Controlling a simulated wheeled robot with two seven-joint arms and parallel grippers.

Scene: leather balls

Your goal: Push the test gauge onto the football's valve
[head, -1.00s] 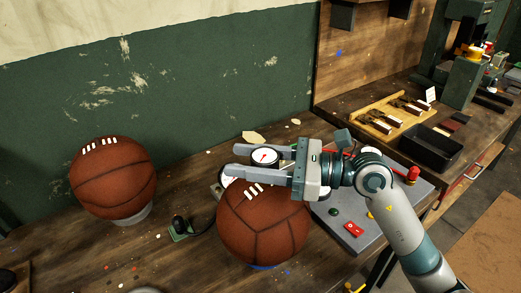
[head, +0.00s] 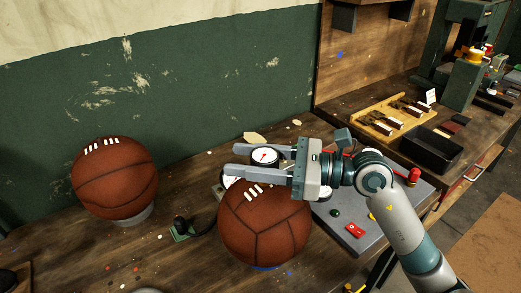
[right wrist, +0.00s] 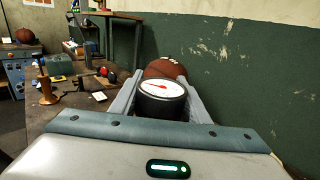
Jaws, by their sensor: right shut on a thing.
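The test gauge (head: 263,156) has a round white dial with a red needle and a black body. My right gripper (head: 236,159) is shut on it, with a finger on either side. The gauge also shows between the fingers in the right wrist view (right wrist: 162,87). A brown football (head: 263,228) with white laces sits just below the gripper in the head view. The lower finger overlaps its top edge. I cannot see the valve, nor tell whether the gauge touches the ball. My left gripper is not in view.
Another brown football (head: 114,180) rests on a pale ring stand at the left, and a ball shows beyond the gauge in the right wrist view (right wrist: 166,69). A grey panel (head: 345,215) with buttons lies right of the near ball. A black tray (head: 430,151) stands further right.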

